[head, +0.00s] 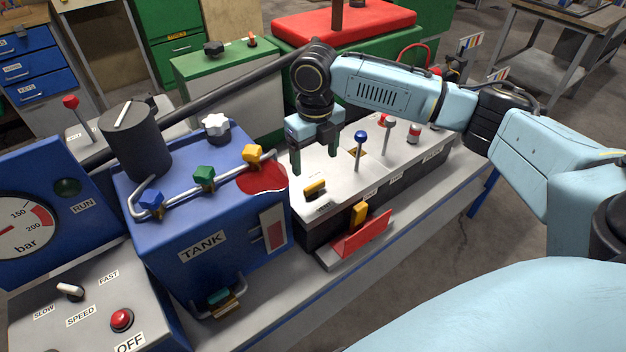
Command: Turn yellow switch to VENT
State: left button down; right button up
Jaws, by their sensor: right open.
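A yellow switch (315,188) with a dark base sits on the light top of a panel box (335,208), near its left end. Small labels lie beside it, too small to read, so I cannot tell which position it points to. My right gripper (315,165) comes in from the right and points down. Its fingers are apart and empty, just behind and above the yellow switch in the picture. I cannot tell its exact height over the panel. My left gripper is not in view.
The blue tank (205,247) stands close on the left, with a pipe and blue, green and yellow valve handles (253,154). A yellow handle (358,214) stands at the panel's front.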

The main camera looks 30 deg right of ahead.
send_over(315, 184)
notch_tip(315, 184, down, 4)
jog(key=shift+s+f, duration=0.1)
jog(key=shift+s, duration=0.05)
notch_tip(315, 184, down, 4)
jog(key=shift+r+b, duration=0.1)
jog(key=shift+b, duration=0.35)
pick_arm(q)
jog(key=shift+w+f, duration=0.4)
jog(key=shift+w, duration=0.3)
pick_arm(e)
jog(key=c, duration=1)
